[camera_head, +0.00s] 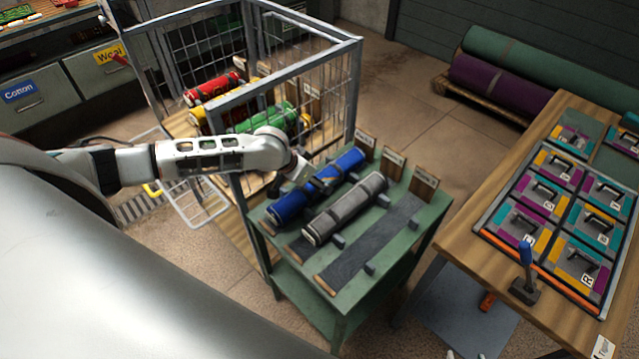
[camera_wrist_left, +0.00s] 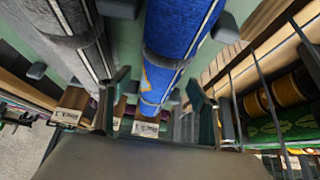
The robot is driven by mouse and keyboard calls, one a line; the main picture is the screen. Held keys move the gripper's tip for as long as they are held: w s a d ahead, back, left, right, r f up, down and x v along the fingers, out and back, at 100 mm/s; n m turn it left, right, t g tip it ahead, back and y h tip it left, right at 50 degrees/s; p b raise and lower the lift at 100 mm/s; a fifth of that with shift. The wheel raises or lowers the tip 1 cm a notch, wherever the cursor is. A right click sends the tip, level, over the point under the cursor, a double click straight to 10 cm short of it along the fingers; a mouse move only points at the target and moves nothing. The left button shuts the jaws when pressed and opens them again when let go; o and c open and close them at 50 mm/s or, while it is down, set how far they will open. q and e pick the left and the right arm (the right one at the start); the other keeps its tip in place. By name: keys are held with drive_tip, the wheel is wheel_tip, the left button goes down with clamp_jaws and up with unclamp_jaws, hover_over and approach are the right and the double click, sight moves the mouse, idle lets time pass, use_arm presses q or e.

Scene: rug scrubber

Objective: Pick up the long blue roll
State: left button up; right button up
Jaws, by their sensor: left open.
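The long blue roll (camera_head: 305,195) lies in the left slot of a green stand (camera_head: 405,243), with dark bands around it. My left gripper (camera_head: 322,178) reaches in from the left over the middle of the roll. In the left wrist view the open fingers (camera_wrist_left: 157,88) stand on either side of the blue roll (camera_wrist_left: 180,25), with gaps between them and it. I cannot tell how far the fingertips are above it.
A grey roll (camera_head: 346,208) lies right beside the blue one, and the slot beyond is empty. A wire cage (camera_head: 300,48) with red, yellow and green rolls stands close behind my left arm. A wooden table (camera_head: 455,232) with a tray of panels stands at right.

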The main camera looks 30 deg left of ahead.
use_arm(q)
drive_tip(key=shift+x, duration=0.9)
drive_tip(key=c, duration=1.4)
drive_tip(key=shift+w+r, duration=0.1)
drive_tip(key=shift+r, duration=0.1)
